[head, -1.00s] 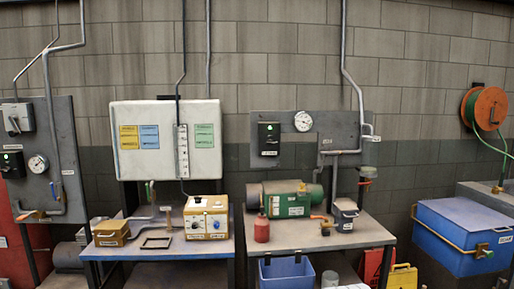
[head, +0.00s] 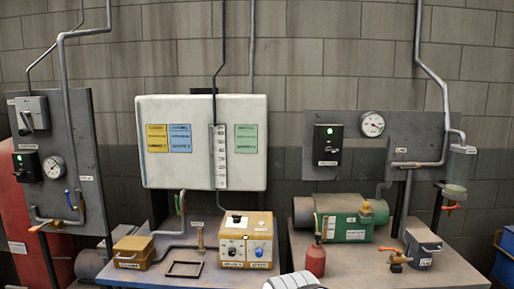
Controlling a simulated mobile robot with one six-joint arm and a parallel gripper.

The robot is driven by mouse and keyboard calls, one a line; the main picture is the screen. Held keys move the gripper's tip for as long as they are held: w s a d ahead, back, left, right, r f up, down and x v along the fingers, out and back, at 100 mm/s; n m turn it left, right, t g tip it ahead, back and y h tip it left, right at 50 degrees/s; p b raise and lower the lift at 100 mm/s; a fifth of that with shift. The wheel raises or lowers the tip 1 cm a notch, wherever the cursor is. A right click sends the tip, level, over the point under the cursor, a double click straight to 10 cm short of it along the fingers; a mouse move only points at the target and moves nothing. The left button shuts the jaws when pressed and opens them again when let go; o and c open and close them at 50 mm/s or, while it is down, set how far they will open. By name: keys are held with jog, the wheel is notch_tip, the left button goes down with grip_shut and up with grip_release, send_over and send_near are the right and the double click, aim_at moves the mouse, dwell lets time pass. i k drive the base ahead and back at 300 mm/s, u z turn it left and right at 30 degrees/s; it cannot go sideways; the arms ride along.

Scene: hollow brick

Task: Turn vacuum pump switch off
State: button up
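A black switch box (head: 327,144) with a lit green light is on the grey panel (head: 352,125) at the right, above a green pump (head: 345,218) on the right table. A small label sits under the box, too small to read. A second black switch box (head: 27,166), also with a green light, is on the left panel, below a grey rotary switch (head: 31,115). I cannot tell from the labels which box belongs to the vacuum pump. My gripper is not in view; a white rounded part at the bottom edge is probably mine.
A yellow control box (head: 245,238) and a brass box (head: 134,252) stand on the left table. A gauge (head: 371,124) is right of the switch box.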

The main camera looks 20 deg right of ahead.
aim_at(329, 150)
jog(key=z, duration=0.1)
jog(key=i, duration=1.15)
jog(key=z, duration=0.55)
jog(key=k, duration=0.95)
jog(key=z, duration=0.15)
jog(key=i, duration=0.95)
jog(key=u, duration=0.1)
